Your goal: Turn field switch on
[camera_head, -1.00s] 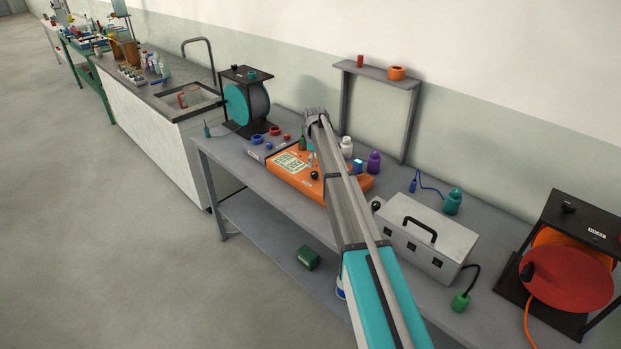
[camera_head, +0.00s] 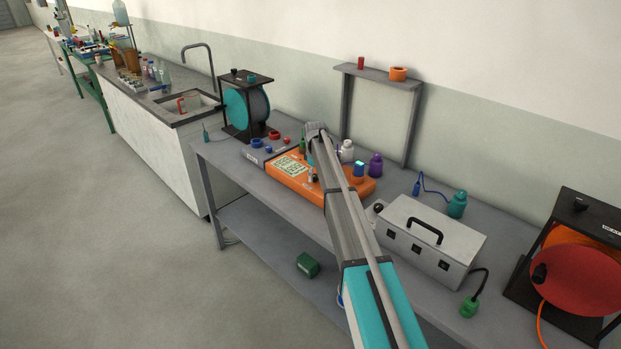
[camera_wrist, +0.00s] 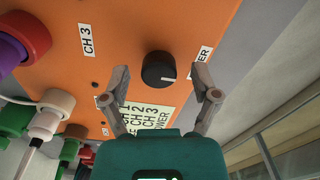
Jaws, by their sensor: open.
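An orange box (camera_head: 285,181) with a pale label sheet stands on the grey bench in the head view. In the wrist view its orange face (camera_wrist: 130,40) fills much of the picture. A round black knob (camera_wrist: 157,70) with a white pointer line sits on that face, next to a partly hidden label ending in "WER". I see no label reading "field". My gripper (camera_wrist: 160,82) is open, with one finger on each side of the knob's lower part in the picture. I cannot tell whether they touch it. In the head view my arm hides part of the box.
Purple and white plugs stand at the box's far side. A grey case (camera_head: 432,238) with a handle lies to the right, and a red-orange cable reel (camera_head: 580,280) stands beyond it. A shelf frame (camera_head: 380,80) rises behind. A teal reel (camera_head: 245,105) stands left.

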